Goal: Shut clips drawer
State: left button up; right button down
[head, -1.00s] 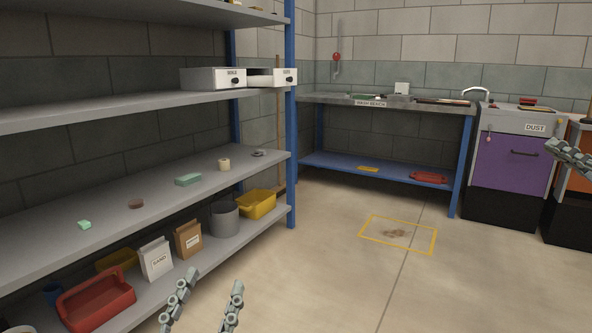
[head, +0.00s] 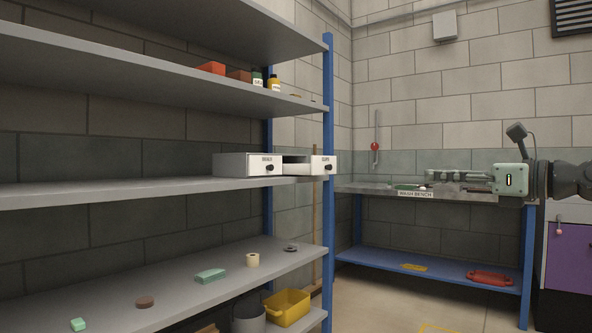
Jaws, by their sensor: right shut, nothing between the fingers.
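The clips drawer (head: 316,166) is in a small white drawer unit (head: 236,165) on the shelf at the left. It is pulled out, with its labelled front and dark knob standing away from the unit and the open inside showing behind the front. The drawer beside it, with its own label and dark knob (head: 270,168), looks closed. My right gripper (head: 432,178) comes in from the right, well to the right of the drawer and apart from it. Its fingers point left and are shut on nothing. My left gripper is out of view.
A blue shelf post (head: 328,230) stands close by the open drawer. A green sponge-like block (head: 211,276), a tan roll (head: 252,260) and other small things lie on the shelf below. The wash bench (head: 372,188) is behind my right gripper. The space between gripper and drawer looks clear.

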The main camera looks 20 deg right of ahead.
aim_at(319, 165)
jog(key=i+l+u, duration=0.15)
jog(key=i+l, duration=0.25)
jog(key=i+l+u, duration=0.15)
jog(key=i+l, duration=0.25)
jog(key=l, duration=0.2)
jog(key=i+l, duration=0.45)
jog(key=l, duration=0.15)
jog(key=i+l, duration=0.45)
jog(key=l+u, duration=0.05)
jog(key=l, duration=0.05)
